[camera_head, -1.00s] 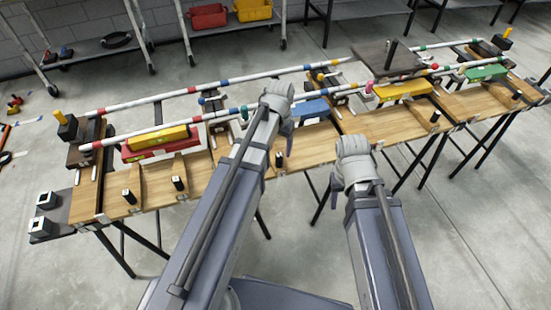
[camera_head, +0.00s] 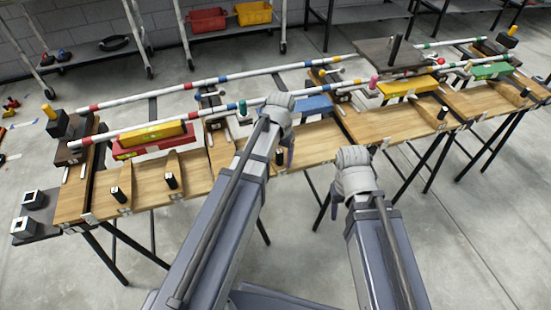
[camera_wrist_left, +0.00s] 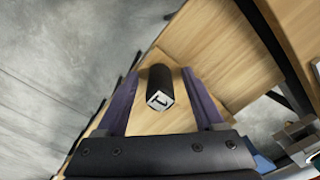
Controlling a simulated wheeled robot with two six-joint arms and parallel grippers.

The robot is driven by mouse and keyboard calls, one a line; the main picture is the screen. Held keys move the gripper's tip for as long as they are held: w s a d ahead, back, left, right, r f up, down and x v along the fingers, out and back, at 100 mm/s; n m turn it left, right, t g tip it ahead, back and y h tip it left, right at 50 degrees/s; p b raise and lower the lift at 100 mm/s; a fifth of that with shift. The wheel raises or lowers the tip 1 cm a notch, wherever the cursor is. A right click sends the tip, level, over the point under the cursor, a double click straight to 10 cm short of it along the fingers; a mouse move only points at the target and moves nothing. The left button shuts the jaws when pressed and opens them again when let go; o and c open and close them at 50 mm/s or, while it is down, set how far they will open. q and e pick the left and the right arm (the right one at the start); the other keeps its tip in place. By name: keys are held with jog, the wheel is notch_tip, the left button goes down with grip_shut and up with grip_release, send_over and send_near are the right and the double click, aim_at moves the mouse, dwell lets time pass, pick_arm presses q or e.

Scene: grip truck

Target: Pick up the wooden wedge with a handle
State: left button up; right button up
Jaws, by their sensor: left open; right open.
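A wooden wedge with an upright black handle (camera_head: 279,157) is at the table's front edge, just below my left gripper (camera_head: 286,140), which hides part of it. In the left wrist view, the black handle (camera_wrist_left: 160,90) with a pale marked top stands between the two purple fingers of my left gripper (camera_wrist_left: 161,74). The fingers are open, with a gap visible on each side of the handle. Similar wedges with black handles stand further left (camera_head: 118,195) (camera_head: 171,181) and right (camera_head: 442,113). My right gripper (camera_head: 337,200) is open and empty in front of the table.
The long wooden table (camera_head: 390,125) carries striped poles (camera_head: 180,92), a yellow block on a red one (camera_head: 152,133), a blue block (camera_head: 312,105) and a yellow block (camera_head: 405,86). A dark board (camera_head: 388,55) lies at the back. Shelves stand behind; the floor in front is clear.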

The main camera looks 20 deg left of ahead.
pick_arm(q)
grip_shut()
dwell(0.5)
dwell(0.3)
